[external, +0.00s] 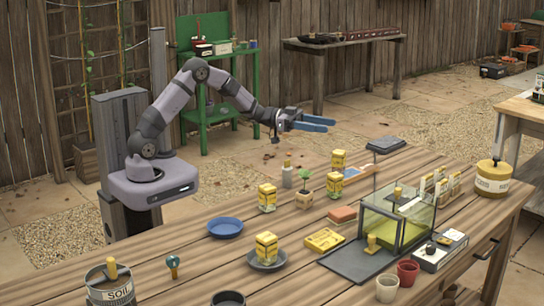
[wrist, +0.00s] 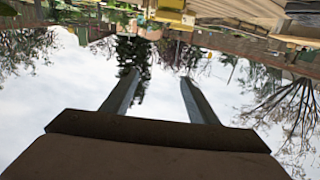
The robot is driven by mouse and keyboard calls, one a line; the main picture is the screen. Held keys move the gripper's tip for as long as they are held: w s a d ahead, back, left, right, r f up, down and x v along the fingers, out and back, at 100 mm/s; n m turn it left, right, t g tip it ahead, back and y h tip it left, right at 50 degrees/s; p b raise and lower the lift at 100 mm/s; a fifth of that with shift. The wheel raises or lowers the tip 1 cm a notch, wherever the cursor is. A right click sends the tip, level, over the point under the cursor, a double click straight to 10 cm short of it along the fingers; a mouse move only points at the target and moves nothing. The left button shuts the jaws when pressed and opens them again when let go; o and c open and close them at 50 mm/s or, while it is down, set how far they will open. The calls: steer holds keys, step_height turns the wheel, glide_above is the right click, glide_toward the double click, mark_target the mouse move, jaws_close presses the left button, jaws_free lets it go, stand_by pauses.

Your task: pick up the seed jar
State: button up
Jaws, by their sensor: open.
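Several squarish yellow-and-cream containers stand upright on the wooden bench. One is left of the seedling pot (external: 267,197), one is behind that pot (external: 338,160), and one sits in a grey dish (external: 266,247). I cannot tell which, if any, is the seed jar; their labels are too small to read. A small pale bottle (external: 287,176) stands near them. My gripper (external: 328,124) is held above and behind the bench, fingers pointing right, apart from everything. In the wrist view its fingers (wrist: 159,76) are spread and empty against sky.
A glass case (external: 397,216) on a dark tray stands at centre right. A seedling pot (external: 305,199), blue dish (external: 225,228), SOIL tub (external: 110,287), and labelled yellow tub (external: 493,178) stand around the bench.

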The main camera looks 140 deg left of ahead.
glide_toward(339, 156)
steer(key=a, duration=0.2)
steer(key=w+a+f, duration=0.1)
steer(key=shift+f, duration=0.1)
steer(key=shift+p+x, duration=1)
steer(key=shift+x, duration=2.65)
steer(key=shift+w+d, duration=0.1)
steer(key=shift+d, duration=0.05)
steer(key=c, duration=1.3)
step_height(339, 156, up, 10)
steer(key=shift+f+b, duration=0.1)
steer(key=shift+b, duration=0.6)
